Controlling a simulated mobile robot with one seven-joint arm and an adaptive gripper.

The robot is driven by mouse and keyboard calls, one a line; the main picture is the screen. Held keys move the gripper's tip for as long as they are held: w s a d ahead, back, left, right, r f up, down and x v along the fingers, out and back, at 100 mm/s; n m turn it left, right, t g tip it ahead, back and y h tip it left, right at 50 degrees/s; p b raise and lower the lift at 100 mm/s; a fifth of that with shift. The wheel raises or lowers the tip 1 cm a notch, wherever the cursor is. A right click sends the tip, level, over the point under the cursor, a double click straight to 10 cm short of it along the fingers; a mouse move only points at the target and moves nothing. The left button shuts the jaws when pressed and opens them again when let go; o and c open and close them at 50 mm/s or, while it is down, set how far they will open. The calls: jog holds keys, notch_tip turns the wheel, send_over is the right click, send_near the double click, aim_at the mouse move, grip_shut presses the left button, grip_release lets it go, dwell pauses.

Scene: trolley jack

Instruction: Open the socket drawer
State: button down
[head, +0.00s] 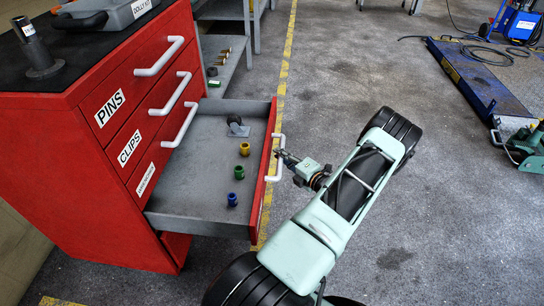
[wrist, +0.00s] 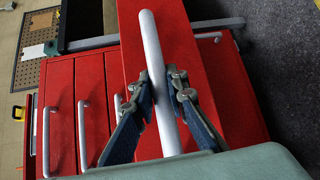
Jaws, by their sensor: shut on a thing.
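The bottom drawer (head: 203,208) of the red cabinet is pulled well out. My gripper (head: 281,154) is at the white bar handle (head: 272,178) on the drawer's red front. In the wrist view, the fingers of my gripper (wrist: 160,80) close on the handle (wrist: 151,38) from both sides, near its middle. No label shows on this drawer's front, which faces away from the head view.
The red cabinet (head: 60,180) has shut drawers marked PINS (head: 109,107) and CLIPS (head: 129,147), and a third with a label too small to read. A grey case (head: 115,15) and a dark post (head: 38,55) stand on top. A blue ramp (head: 462,80) lies far right; floor between is clear.

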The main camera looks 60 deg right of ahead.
jog(key=shift+s+d, duration=0.35)
jog(key=shift+s, duration=0.55)
jog(key=c, duration=1.9)
grip_release()
jog(key=v, duration=1.2)
